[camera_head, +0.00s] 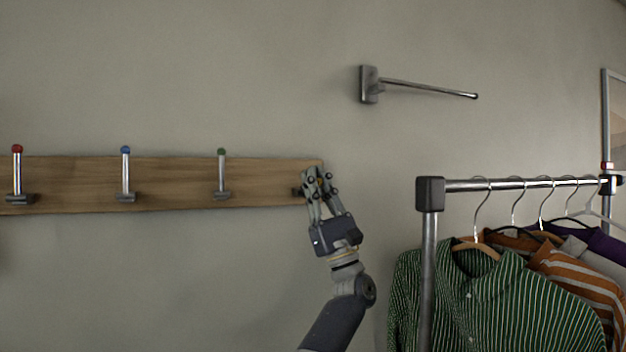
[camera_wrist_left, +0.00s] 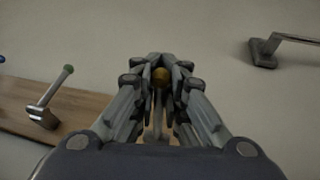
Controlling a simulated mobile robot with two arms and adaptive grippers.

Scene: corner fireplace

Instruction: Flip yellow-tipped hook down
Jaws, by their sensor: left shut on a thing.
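The yellow-tipped hook (camera_wrist_left: 161,76) shows between my left gripper's fingers in the left wrist view, its round yellow tip at the fingertips and its pale shaft running back below it. My left gripper (camera_head: 318,177) is shut on this hook at the right end of the wooden board (camera_head: 75,180). In the head view the fingers cover most of the hook, and only part of its dark base shows beside them. My right gripper is in neither view.
Hooks with red (camera_head: 17,149), blue (camera_head: 125,150) and green (camera_head: 221,153) tips stand upright along the board. A metal wall arm (camera_head: 425,89) juts out above right. A clothes rack (camera_head: 430,193) with hanging shirts stands at the right.

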